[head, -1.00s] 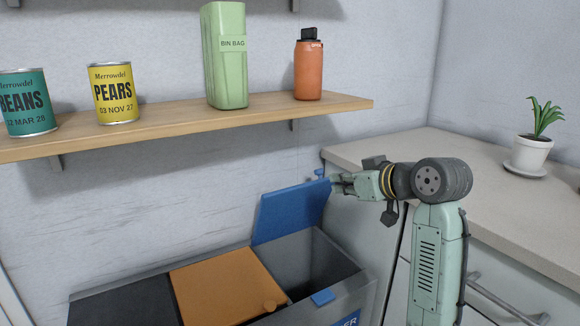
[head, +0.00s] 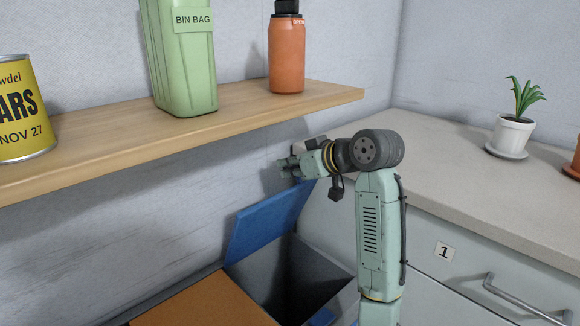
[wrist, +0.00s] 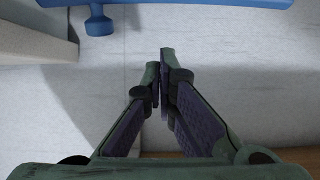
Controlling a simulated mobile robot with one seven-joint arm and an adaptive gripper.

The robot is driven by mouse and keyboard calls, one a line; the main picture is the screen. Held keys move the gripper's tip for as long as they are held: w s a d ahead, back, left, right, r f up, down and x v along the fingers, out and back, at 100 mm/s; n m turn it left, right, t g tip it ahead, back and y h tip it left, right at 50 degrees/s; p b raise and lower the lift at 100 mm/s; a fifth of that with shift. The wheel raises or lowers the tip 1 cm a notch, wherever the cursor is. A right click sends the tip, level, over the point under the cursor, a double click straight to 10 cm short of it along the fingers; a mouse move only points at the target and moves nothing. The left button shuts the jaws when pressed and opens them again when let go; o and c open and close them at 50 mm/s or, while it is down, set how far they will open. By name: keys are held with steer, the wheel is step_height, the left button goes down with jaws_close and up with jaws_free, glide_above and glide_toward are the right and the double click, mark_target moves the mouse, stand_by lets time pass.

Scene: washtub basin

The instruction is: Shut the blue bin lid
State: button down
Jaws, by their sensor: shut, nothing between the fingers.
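The blue bin lid (head: 268,222) stands open, tilted up from the rear of its bin toward the wall. Its bin's dark opening (head: 310,272) shows in front of it. My gripper (head: 283,168) is above the lid's upper edge, close to the wall, and looks apart from it. In the wrist view its fingers (wrist: 160,75) are shut with nothing between them. The lid's blue edge (wrist: 215,3) and a blue knob (wrist: 98,20) lie at the top of that view, clear of the fingertips. The lid's knob is hidden in the head view.
A wooden shelf (head: 240,112) above holds a green bin-bag box (head: 180,60), an orange bottle (head: 287,55) and a yellow can (head: 20,110). An orange lid (head: 205,305) is shut beside the open bin. A grey counter (head: 445,160) with a potted plant (head: 512,130) stands right.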

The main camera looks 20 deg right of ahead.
mark_target(283, 192)
steer(key=shift+w+a+f+p, duration=0.15)
steer(key=shift+w+f+p, duration=0.2)
steer(key=shift+f, duration=0.45)
steer(key=shift+w+a+f+p, duration=0.15)
steer(key=shift+w+f, duration=0.25)
steer(key=shift+f, duration=0.4)
steer(key=shift+w+a+f+p, duration=0.2)
steer(key=shift+w+f, duration=0.2)
steer(key=shift+f, duration=0.4)
steer(key=shift+d, duration=0.1)
